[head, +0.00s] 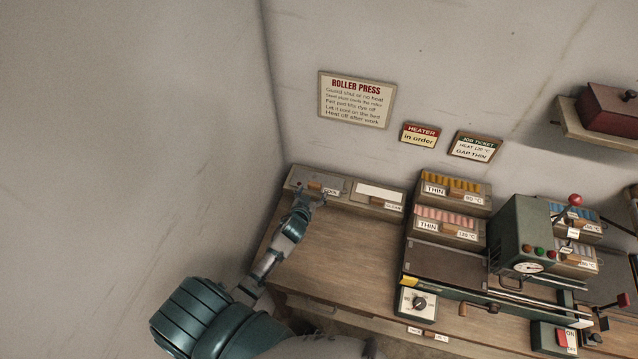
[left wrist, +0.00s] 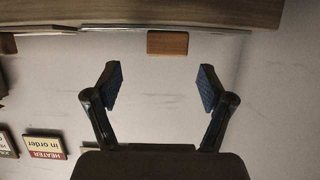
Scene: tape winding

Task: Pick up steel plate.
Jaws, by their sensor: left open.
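A flat grey piece, which looks like the steel plate (head: 306,181), lies at the back left corner of the bench, with a small wooden handle (head: 315,186) and a white label reading roughly "COOL". My left gripper (head: 303,194) is just in front of it, open and empty. In the left wrist view, a wooden block (left wrist: 168,42), seemingly that handle, lies beyond the gap between the open fingers (left wrist: 160,88), not touching them. The plate itself is hard to make out there. My right gripper is not in view.
A tray with a white sheet (head: 378,191) and its own handle is right of the plate. Roll racks (head: 447,224) and the green roller press (head: 520,232) stand further right. A wall closes off the left. The wooden bench top (head: 345,240) is clear in front.

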